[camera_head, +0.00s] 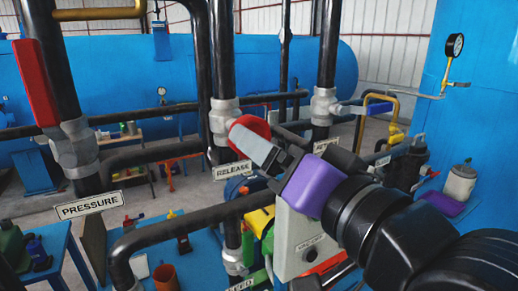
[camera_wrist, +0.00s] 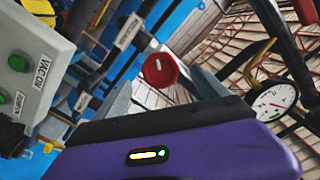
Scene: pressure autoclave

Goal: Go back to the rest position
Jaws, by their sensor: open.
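My gripper (camera_head: 258,146), with a purple body and grey fingers, reaches from the lower right toward the release valve. It is open. The valve's red handle (camera_head: 250,130) shows just behind the fingertips, on the pipe above the RELEASE label (camera_head: 233,171). In the wrist view the round red handle (camera_wrist: 160,70) appears between the two spread fingers; I cannot tell whether they touch it. My arm and gripper hide part of the pipes and the control box behind.
A red lever (camera_head: 36,82) stands on the PRESSURE pipe at left; a blue lever (camera_head: 378,108) is on the right pipe. A grey VACUUM control box (camera_head: 302,240) is below my gripper. Pipes crowd around. A gauge (camera_head: 454,45) is at upper right.

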